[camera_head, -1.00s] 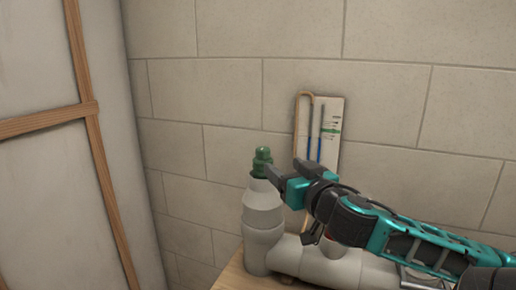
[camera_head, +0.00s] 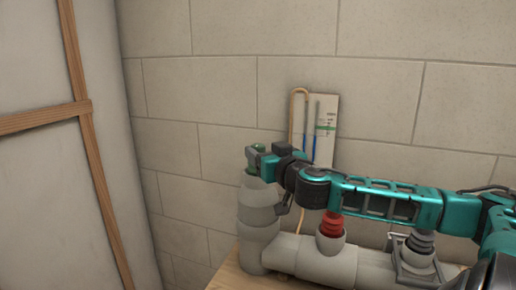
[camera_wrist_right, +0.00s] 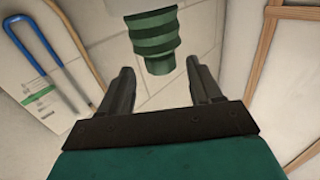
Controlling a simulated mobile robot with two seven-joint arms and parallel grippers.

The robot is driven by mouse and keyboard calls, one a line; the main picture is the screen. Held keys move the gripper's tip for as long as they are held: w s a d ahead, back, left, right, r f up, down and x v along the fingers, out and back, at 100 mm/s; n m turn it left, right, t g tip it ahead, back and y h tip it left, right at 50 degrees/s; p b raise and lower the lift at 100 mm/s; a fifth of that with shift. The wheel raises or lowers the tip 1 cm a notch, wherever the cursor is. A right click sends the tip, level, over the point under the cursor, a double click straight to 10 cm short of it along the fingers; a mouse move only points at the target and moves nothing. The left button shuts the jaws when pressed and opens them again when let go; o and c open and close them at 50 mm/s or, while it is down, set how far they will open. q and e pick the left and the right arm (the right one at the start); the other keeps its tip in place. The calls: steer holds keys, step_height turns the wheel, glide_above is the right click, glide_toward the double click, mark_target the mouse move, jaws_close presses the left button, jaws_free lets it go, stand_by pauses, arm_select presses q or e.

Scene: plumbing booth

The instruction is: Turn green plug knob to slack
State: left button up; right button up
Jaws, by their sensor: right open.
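The green plug knob (camera_wrist_right: 155,40) is ribbed and shows at the top of the right wrist view, between and just beyond my two fingertips. In the head view, the knob (camera_head: 258,147) sits on top of the upright grey pipe (camera_head: 259,210) and is partly hidden by my gripper. My right gripper (camera_head: 254,158) is at the knob, coming from the right. In the right wrist view, the fingers of this gripper (camera_wrist_right: 160,70) are apart with nothing held between them. I cannot tell whether a finger touches the knob. My left gripper is not in view.
A red plug (camera_head: 331,226) and a grey plug (camera_head: 420,243) sit along the horizontal grey pipe (camera_head: 325,262). A U-tube gauge board (camera_head: 326,130) is on the block wall (camera_head: 210,90) behind. A wood-framed panel (camera_head: 35,200) stands left.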

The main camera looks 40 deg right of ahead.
mark_target(261, 150)
steer(key=shift+p+x, duration=0.35)
steer(key=shift+x, duration=1.1)
steer(key=shift+w, duration=0.4)
steer(key=c, duration=0.9)
steer(key=shift+c, duration=0.3)
